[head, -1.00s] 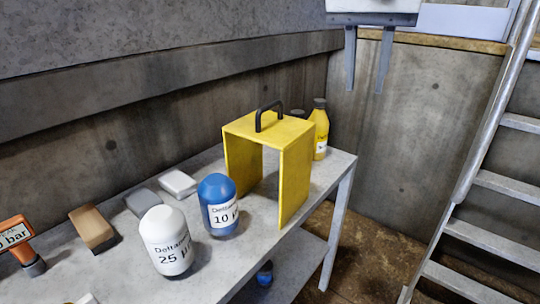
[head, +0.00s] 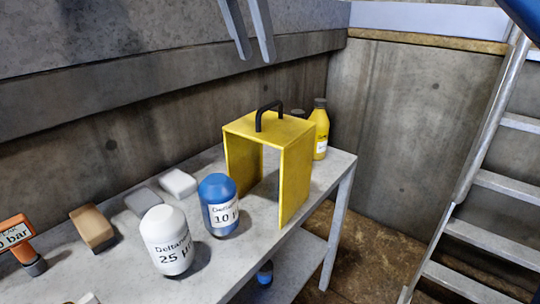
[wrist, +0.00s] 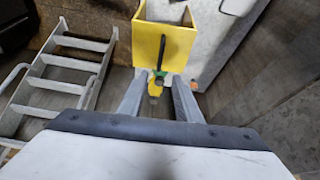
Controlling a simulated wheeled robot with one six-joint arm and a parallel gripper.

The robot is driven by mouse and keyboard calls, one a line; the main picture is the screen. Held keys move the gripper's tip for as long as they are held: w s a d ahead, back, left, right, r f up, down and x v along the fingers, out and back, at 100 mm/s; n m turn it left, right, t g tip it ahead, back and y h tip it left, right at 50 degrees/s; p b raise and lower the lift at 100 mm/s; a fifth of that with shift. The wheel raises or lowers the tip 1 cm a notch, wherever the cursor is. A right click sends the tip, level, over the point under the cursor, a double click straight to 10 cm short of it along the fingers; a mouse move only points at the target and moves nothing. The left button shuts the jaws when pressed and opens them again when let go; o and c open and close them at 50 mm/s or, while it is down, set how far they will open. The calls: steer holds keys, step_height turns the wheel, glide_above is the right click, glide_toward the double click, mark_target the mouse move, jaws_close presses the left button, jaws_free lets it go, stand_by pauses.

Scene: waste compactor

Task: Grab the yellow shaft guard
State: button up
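The yellow shaft guard (head: 258,129) stands upright on the grey table, a folded cover with an open front and a black handle (head: 268,112) on top. My gripper (head: 256,58) hangs above the guard in the head view, its two grey fingers apart and empty. In the wrist view the guard (wrist: 147,40) lies beyond my fingertips (wrist: 160,76), with its black handle (wrist: 162,52) in line with the gap. My fingers do not appear to touch the guard.
A yellow bottle (head: 319,130) stands behind the guard. Blue (head: 218,204) and white (head: 166,240) containers stand to its left on the table (head: 215,275). Several small blocks and an orange tool (head: 18,240) lie further left. A metal stair (head: 480,220) is at right, concrete walls behind.

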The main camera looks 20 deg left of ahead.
glide_toward(270, 106)
steer(key=x, duration=0.2)
steer(key=w+x, duration=0.1)
steer(key=x, duration=0.2)
steer(key=shift+w, duration=0.1)
steer(key=shift+s+x, duration=0.15)
steer(key=shift+x, duration=1.15)
steer(key=shift+s+x, duration=0.15)
steer(key=shift+x, duration=1.15)
steer(key=shift+a+f, duration=0.1)
jaws_close()
